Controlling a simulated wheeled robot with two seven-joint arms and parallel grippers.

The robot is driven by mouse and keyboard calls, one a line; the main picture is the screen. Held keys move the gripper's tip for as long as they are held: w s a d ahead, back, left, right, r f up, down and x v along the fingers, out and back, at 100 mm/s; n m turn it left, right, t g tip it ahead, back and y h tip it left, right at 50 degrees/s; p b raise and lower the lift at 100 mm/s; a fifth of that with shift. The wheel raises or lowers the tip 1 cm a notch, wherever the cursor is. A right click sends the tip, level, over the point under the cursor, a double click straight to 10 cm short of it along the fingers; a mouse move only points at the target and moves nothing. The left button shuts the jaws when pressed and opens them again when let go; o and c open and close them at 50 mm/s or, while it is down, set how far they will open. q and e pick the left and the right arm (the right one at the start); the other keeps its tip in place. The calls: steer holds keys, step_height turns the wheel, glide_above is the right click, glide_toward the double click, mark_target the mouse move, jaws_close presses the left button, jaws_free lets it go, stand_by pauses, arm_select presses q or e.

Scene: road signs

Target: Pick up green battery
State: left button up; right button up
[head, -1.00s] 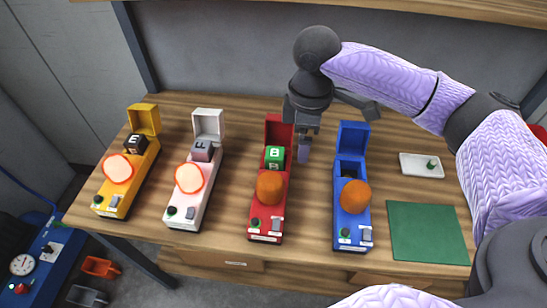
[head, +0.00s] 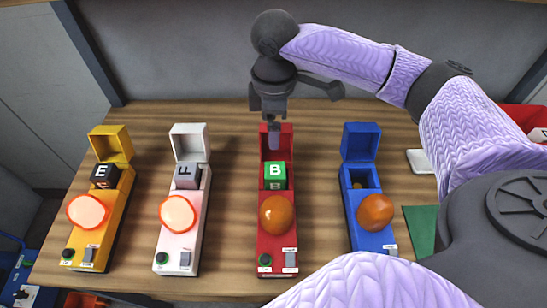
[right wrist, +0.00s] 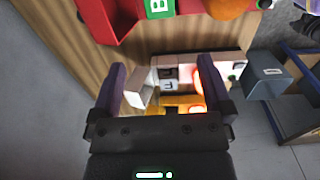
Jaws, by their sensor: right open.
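The green battery (head: 275,174), a cube marked B, sits in the open compartment of the red box (head: 277,238). It also shows at the top of the right wrist view (right wrist: 158,8). My right gripper (head: 274,138) hangs above the back of the red box, in front of its raised lid, a little behind and above the green battery. In the right wrist view its two fingers (right wrist: 165,95) stand wide apart with nothing between them. My left gripper is not in view.
A yellow box (head: 98,228) with a black E battery and a white box (head: 182,235) with a grey F battery stand left, lamps lit. A blue box (head: 375,240) stands right. A green mat (head: 420,225) and white tray (head: 418,160) are partly hidden by my arm.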

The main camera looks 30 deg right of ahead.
steer(key=b, duration=0.6)
glide_above(275, 169)
steer(key=f, duration=0.7)
steer(key=shift+a+f, duration=0.1)
steer(key=shift+a, duration=0.15)
steer(key=f+b, duration=0.1)
steer(key=f, duration=0.2)
steer(key=f+b, duration=0.1)
steer(key=f, duration=0.6)
steer(key=shift+s+d+b, duration=0.1)
steer(key=shift+d+b, duration=0.15)
steer(key=shift+b, duration=0.15)
steer(key=shift+r, duration=0.1)
jaws_close()
